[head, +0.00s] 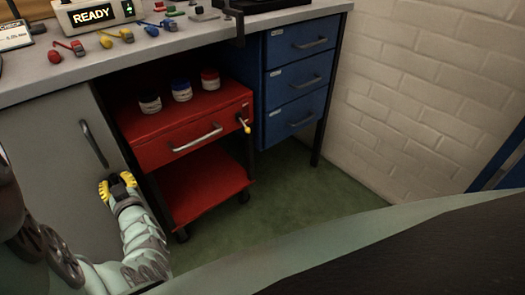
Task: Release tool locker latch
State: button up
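My gripper (117,182), with yellow fingertips, is at the lower left, in front of the grey cabinet door (50,150). Its fingertips look apart, with nothing seen between them. The door has a dark, slanted handle (94,144) above my gripper; they look apart. A small yellow-tipped lever (243,123) sits at the right front of the red tool cart (158,151), well to the right of my gripper. I cannot tell which of these is the locker latch.
The cart's drawer has a silver handle (197,138), and several jars stand on its top. Blue drawers (298,80) stand to the right under the grey workbench (120,62), which holds small tools and a READY display (95,14). Green floor (300,200) is clear before the brick wall.

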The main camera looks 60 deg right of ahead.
jog(key=o, duration=0.3)
jog(key=shift+r, duration=0.1)
jog(key=v, duration=1.2)
dwell(0.5)
